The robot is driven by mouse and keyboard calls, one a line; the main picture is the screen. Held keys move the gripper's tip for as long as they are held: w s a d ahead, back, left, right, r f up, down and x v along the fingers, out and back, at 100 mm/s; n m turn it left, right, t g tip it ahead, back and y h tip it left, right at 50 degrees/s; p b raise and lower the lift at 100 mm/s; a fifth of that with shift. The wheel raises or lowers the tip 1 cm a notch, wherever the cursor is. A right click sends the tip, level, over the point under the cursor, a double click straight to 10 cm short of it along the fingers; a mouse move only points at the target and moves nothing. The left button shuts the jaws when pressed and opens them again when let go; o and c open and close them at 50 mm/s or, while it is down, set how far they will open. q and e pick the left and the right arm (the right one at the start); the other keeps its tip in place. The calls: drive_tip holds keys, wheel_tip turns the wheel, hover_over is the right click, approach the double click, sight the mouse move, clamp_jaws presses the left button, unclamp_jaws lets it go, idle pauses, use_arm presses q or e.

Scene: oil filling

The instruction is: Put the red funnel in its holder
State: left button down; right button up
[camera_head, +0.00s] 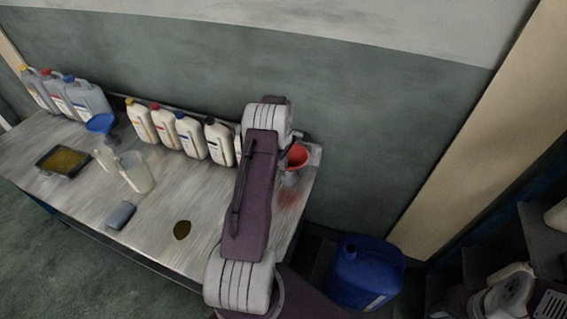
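The red funnel (298,154) shows at the right end of the metal table, wide mouth up. A grey piece (290,177) shows just below it; I cannot tell whether this is the holder or whether the funnel is seated in it. My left arm crosses in front of the table, and my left gripper (287,148) is at the funnel's left side, mostly hidden behind the arm's links. I cannot see its fingertips clearly or whether they touch the funnel. Part of my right arm shows at the lower right corner; its fingers cannot be made out.
Several oil jugs (192,138) line the table's back edge. A blue canister (366,272) stands right.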

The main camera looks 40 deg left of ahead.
use_arm(q)
drive_tip(key=c, duration=1.6)
unclamp_jaws()
drive_tip(key=shift+r, duration=0.1)
drive_tip(key=shift+r, duration=0.4)
wheel_tip(320, 180, up, 8)
drive_tip(key=b, duration=0.1)
drive_tip(key=shift+s+b, duration=0.15)
drive_tip(key=shift+b, duration=0.25)
